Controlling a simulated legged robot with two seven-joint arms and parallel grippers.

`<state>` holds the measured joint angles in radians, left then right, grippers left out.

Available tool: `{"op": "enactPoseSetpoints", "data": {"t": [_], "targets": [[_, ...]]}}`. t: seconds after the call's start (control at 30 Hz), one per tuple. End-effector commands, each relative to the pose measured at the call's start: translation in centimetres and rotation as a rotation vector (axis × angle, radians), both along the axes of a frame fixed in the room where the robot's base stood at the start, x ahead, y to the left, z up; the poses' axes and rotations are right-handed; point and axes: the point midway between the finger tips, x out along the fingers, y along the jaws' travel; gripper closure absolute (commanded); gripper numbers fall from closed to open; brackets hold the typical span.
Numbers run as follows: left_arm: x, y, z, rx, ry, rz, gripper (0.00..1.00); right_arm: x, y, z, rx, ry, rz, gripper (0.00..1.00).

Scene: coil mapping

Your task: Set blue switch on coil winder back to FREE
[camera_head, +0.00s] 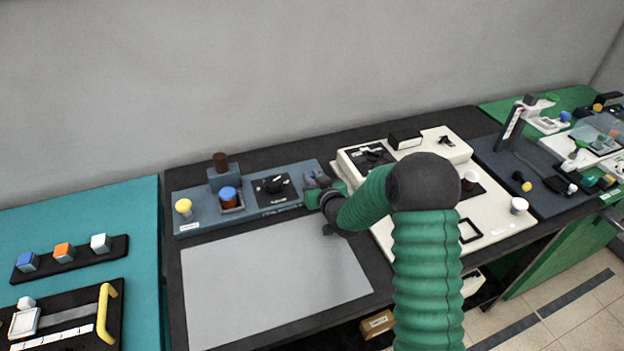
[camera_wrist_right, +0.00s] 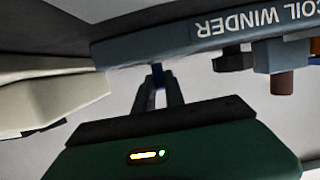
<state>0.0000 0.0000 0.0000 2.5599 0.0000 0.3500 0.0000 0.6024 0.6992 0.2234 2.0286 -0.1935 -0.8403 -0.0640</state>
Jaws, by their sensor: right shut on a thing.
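The coil winder (camera_head: 208,218) is a blue-grey box on the dark bench, left of centre in the head view. Its front with the COIL WINDER lettering shows upside down in the wrist view (camera_wrist_right: 180,44). The blue switch (camera_wrist_right: 158,74) is a small blue piece at the winder's edge in the wrist view. My right gripper (camera_wrist_right: 157,92) is shut on it, with a finger on each side. In the head view my right gripper (camera_head: 318,188) is at the winder's right end and hides the switch. The switch's setting cannot be read. My left gripper is not in view.
A cream machine (camera_head: 440,225) stands close on the right. A grey mat (camera_head: 270,280) in front is clear.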

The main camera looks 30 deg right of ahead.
Motion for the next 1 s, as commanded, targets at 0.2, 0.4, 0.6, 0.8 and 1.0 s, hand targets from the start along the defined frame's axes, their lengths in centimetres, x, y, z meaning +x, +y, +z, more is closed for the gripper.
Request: {"op": "enactPoseSetpoints", "data": {"t": [0.2,0.4,0.6,0.8,1.0], "targets": [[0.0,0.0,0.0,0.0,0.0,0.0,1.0,-0.3,0.0,-0.6,0.005,0.013,-0.001,0.74],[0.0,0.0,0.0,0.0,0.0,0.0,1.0,-0.1,0.0,-0.4,0.003,0.009,0.0,0.64],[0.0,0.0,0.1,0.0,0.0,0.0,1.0,-0.3,0.1,-0.2,0.002,0.007,0.0,0.64],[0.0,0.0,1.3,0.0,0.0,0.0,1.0,-3.3,0.8,1.1,0.003,0.008,-0.001,0.64],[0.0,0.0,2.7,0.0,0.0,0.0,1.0,-9.0,2.1,2.8,0.003,0.01,-0.002,0.64]]}}
